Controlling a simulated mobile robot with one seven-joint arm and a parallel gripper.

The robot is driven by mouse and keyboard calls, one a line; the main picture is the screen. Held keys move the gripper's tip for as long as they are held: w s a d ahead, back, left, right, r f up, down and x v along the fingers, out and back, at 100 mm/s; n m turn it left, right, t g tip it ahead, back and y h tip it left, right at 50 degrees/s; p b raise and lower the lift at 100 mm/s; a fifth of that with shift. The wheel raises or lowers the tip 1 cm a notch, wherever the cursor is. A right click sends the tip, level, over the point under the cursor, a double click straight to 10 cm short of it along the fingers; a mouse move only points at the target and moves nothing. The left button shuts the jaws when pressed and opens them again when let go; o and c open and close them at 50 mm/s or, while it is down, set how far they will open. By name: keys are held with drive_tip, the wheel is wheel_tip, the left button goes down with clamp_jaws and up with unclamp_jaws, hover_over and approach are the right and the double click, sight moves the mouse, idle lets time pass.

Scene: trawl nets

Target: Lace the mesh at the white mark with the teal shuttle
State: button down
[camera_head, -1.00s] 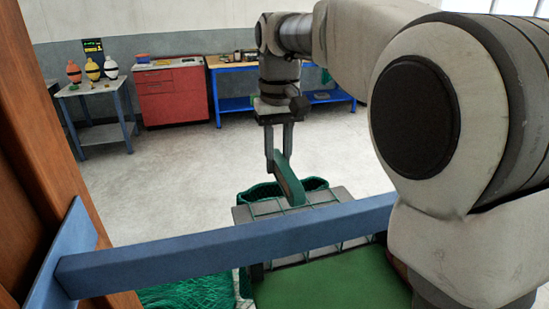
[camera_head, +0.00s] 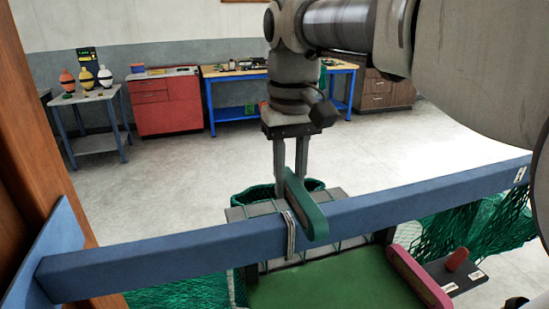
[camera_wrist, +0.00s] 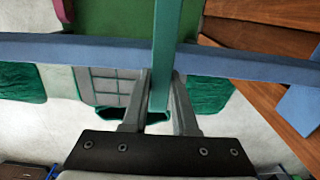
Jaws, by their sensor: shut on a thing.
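The teal shuttle (camera_head: 308,208) is a long flat bar. My gripper (camera_head: 290,180) is shut on it, and the shuttle leans across the blue beam (camera_head: 160,262) in the head view. The wrist view shows the shuttle (camera_wrist: 165,50) between my gripper's fingers (camera_wrist: 162,112), its far end passing over the beam. I cannot tell whether it touches the beam. A pale narrow band (camera_head: 290,238) crosses the beam's face beside the shuttle. Green mesh (camera_head: 475,225) hangs below the beam at the right. I cannot tell which pale spot is the white mark.
A wooden post (camera_head: 40,150) stands at left. Benches and a red cabinet (camera_head: 165,103) stand far behind, beyond open floor.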

sight(314, 209)
drive_tip(key=shift+s+d+b, duration=0.35)
drive_tip(key=shift+s+d, duration=0.05)
drive_tip(key=shift+s, duration=1)
drive_tip(key=shift+s+d+b, duration=0.3)
drive_tip(key=shift+s+d, duration=0.05)
drive_tip(key=shift+s, duration=1)
drive_tip(key=shift+s+d+b, duration=0.35)
drive_tip(key=shift+s+d, duration=0.05)
drive_tip(key=shift+s, duration=1)
drive_tip(key=shift+d, duration=0.1)
